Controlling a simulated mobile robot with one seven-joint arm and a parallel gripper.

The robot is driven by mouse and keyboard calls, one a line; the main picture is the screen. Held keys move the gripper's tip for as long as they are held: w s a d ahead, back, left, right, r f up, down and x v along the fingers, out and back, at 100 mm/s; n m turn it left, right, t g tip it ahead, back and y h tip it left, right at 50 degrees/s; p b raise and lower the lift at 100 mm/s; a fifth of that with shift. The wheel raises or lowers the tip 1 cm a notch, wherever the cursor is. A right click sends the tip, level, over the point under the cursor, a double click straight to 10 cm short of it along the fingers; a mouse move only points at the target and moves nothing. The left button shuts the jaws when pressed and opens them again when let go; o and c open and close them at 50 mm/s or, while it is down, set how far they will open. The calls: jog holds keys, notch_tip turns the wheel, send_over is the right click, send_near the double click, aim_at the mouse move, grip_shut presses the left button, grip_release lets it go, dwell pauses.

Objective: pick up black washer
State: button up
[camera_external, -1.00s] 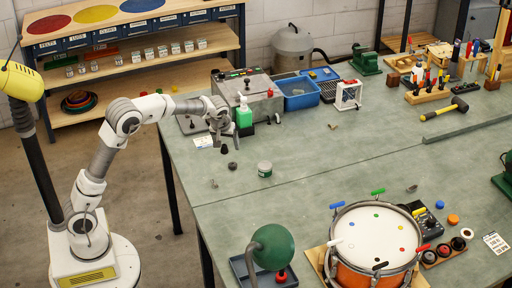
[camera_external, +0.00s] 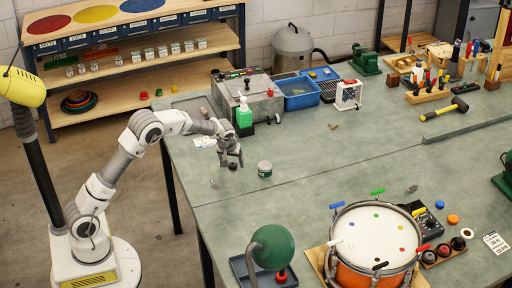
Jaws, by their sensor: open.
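A small black piece (camera_external: 233,167), which looks like the black washer, lies on the bench near its left edge. It is too small here to make out a hole. My gripper (camera_external: 231,160) is open and points down right over it, with the fingertips close to it. I cannot tell whether the fingers touch it or stand around it. A second small dark piece seen earlier just behind it is now hidden by my gripper.
A green bottle (camera_external: 244,117) and a metal machine (camera_external: 262,98) stand behind. A drum (camera_external: 372,240) is at front right. The bench middle is clear.

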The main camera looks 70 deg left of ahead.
jog(key=shift+f, duration=0.1)
grip_shut()
dwell(0.3)
